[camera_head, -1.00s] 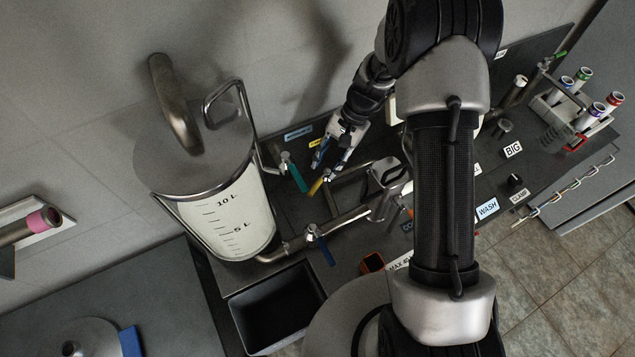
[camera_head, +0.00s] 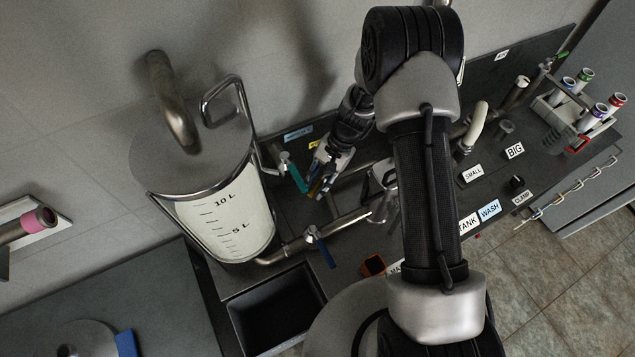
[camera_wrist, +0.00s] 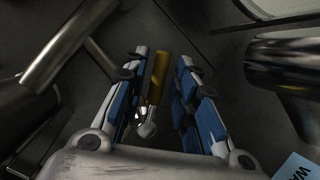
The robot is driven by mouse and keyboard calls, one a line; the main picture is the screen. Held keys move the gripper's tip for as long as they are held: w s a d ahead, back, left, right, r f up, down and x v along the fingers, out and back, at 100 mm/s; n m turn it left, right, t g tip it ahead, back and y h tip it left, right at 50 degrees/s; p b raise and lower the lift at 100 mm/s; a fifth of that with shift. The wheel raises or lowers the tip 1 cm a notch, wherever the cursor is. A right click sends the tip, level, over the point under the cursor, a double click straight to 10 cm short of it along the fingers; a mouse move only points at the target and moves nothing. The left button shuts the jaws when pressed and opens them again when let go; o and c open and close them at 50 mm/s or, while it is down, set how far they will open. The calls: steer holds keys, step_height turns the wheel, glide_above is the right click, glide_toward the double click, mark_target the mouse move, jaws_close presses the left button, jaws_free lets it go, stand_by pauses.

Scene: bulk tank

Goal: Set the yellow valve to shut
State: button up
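The yellow valve has a slim yellow lever handle (camera_wrist: 159,76), seen in the wrist view between my two blue-padded fingers. The handle lies nearer the left finger, with a gap on the right. A shiny metal valve part (camera_wrist: 146,122) shows below it. My gripper (camera_wrist: 163,68) is open around the handle; I cannot tell whether a finger touches it. In the head view my gripper (camera_head: 322,184) is over the yellow valve, hiding most of it. The valve's angle is hard to read there.
A teal-handled valve (camera_head: 296,176) is close on the left of my gripper. A blue-handled valve (camera_head: 322,246) sits on the pipe below the clear tank (camera_head: 225,215). Metal pipes (camera_head: 345,222) run close by. A black bin (camera_head: 277,308) stands in front.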

jaws_close()
stand_by(0.3)
steer(key=shift+d, duration=0.1)
steer(key=d+n+g+h+b, duration=0.1)
steer(key=d+n+h, duration=0.3)
steer(key=n, duration=0.7)
steer(key=shift+d+n+g+b, duration=0.4)
steer(key=shift+d+g, duration=0.4)
steer(key=shift+d, duration=0.2)
steer(key=shift+s, duration=0.1)
steer(key=shift+o, duration=1.5)
jaws_free()
